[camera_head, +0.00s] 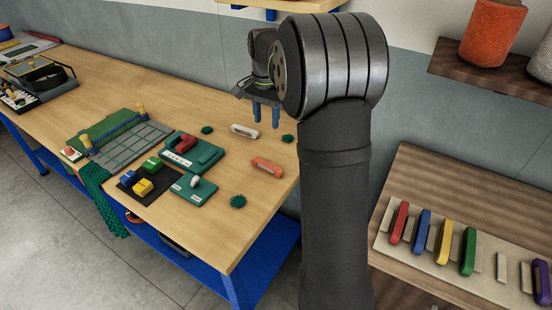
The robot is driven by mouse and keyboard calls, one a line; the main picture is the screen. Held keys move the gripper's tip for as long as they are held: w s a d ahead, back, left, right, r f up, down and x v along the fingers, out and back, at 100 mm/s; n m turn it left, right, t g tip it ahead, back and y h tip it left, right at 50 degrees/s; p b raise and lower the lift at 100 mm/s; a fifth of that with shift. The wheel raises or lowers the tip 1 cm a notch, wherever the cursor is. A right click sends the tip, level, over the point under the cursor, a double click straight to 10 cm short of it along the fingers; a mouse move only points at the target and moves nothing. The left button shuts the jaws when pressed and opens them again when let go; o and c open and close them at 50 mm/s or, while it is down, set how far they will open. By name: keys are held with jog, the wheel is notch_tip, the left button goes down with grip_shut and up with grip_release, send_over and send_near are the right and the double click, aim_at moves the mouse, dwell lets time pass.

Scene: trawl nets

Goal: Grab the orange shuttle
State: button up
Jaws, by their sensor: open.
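The orange shuttle (267,167) lies flat on the wooden table near its right edge. It is a short, rounded orange bar with a pale slot in its middle. My gripper (265,115) is open and empty, with its two blue-grey fingers pointing down. In the picture it is above the orange shuttle and near the white shuttle (244,131). I cannot tell its exact height over the table. My arm hides part of the scene to the right of the table.
Dark green twine tufts (238,201) lie near the shuttles. Teal trays (194,190) and a dark mat (130,186) with blocks sit left. A rack (432,252) of coloured shuttles stands on a separate wooden surface at right. Bare table lies around the orange shuttle.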

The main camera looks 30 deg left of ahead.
jog(key=n, duration=1.7)
send_over(270, 165)
jog(key=f, duration=1.1)
jog(key=shift+s+f, duration=0.3)
jog(key=shift+w+f, duration=0.2)
jog(key=shift+f, duration=2.65)
grip_shut()
jog(key=shift+r, duration=0.1)
